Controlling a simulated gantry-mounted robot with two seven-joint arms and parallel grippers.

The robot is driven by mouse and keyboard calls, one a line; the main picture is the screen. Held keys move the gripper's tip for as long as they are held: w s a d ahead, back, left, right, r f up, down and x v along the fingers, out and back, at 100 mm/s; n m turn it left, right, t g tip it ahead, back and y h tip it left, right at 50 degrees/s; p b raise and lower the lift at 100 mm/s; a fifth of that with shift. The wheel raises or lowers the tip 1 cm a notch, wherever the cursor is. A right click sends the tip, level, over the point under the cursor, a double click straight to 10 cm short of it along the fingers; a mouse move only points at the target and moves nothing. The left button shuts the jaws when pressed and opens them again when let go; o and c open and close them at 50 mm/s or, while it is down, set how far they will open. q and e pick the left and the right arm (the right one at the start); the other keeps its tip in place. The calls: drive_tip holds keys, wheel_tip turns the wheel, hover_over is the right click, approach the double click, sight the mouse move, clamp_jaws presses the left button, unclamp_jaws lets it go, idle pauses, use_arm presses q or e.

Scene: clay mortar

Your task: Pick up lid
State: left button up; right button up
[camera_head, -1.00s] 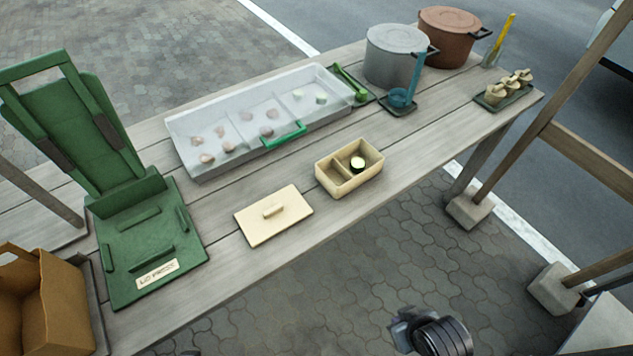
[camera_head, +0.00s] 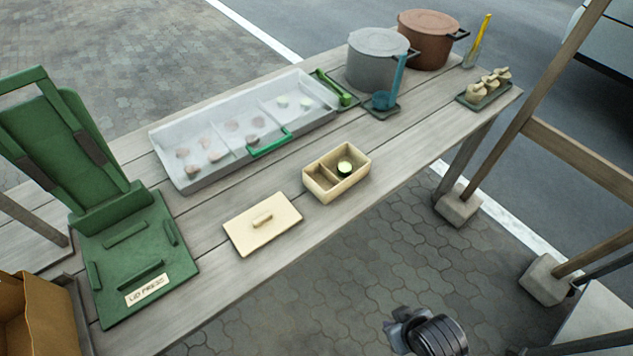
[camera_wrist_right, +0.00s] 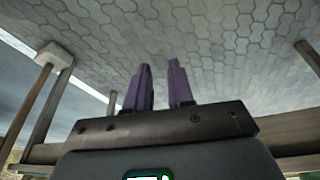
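The lid (camera_head: 262,225) is a flat cream rectangle with a small bar handle on top. It lies flat on the wooden table near the front edge. A cream box (camera_head: 337,172) with a divider stands to its right, open on top, with a round green-rimmed piece (camera_head: 345,167) in one compartment. In the right wrist view, my right gripper (camera_wrist_right: 162,85) has two purple fingers apart with nothing between them, over paving. In the head view, a dark part of my arm shows at the bottom, off the table and away from the lid. My left gripper is not in view.
A green press (camera_head: 135,255) labelled "LID PRESS" stands left of the lid. A clear-covered tray (camera_head: 190,179) with a green handle lies behind. Grey (camera_head: 377,62) and brown (camera_head: 428,42) pots stand at the back. A cardboard box (camera_head: 38,315) is at lower left.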

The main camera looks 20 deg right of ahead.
drive_tip(key=o, duration=1.2)
